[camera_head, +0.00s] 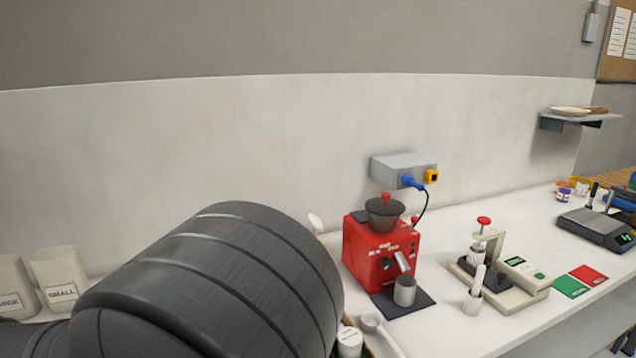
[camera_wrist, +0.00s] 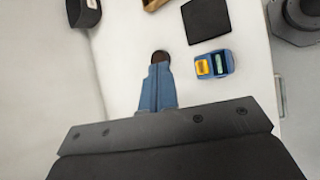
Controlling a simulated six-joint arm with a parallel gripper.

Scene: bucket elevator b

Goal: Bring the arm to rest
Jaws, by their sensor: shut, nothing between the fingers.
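My gripper (camera_wrist: 159,66) shows in the wrist view as two blue fingers lying together, shut and empty. It is above a white surface (camera_wrist: 128,45). A dark round shape (camera_wrist: 161,56) shows just at the fingertips; I cannot tell what it is or whether they touch it. In the head view my gripper is not visible. A large dark ribbed form close to the camera hides the lower left and part of the bench there.
The white bench (camera_head: 520,225) holds a red grinder (camera_head: 365,250), a press (camera_head: 490,265), a scale (camera_head: 595,230) and a bin marked SMALL (camera_head: 60,280). The wrist view shows a blue and yellow device (camera_wrist: 214,64) and a black pad (camera_wrist: 206,20) right of my fingers.

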